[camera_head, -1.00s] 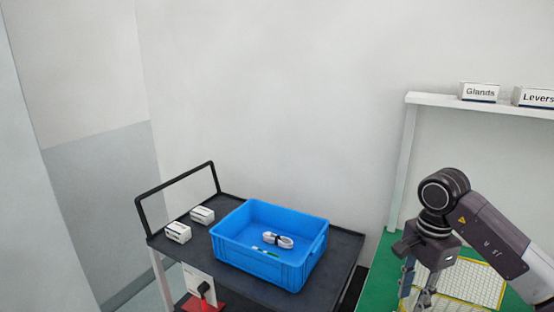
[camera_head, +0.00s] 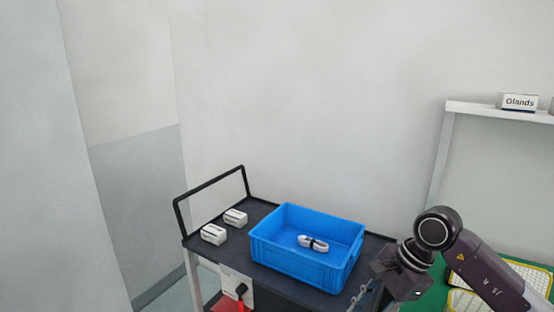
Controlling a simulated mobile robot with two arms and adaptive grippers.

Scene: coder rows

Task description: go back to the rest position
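My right arm comes in from the right in the head view. Its gripper (camera_head: 362,296) hangs low beside the right edge of the cart (camera_head: 262,283), in front of the blue crate's right side and apart from the crate as far as I can see. The gripper's fingers are thin and partly cut off by the bottom edge, so its opening is unclear. My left gripper is not in view.
A green table (camera_head: 432,298) with yellow-edged trays (camera_head: 530,272) and a shelf (camera_head: 490,110) with a "Glands" box (camera_head: 518,102) are at right.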

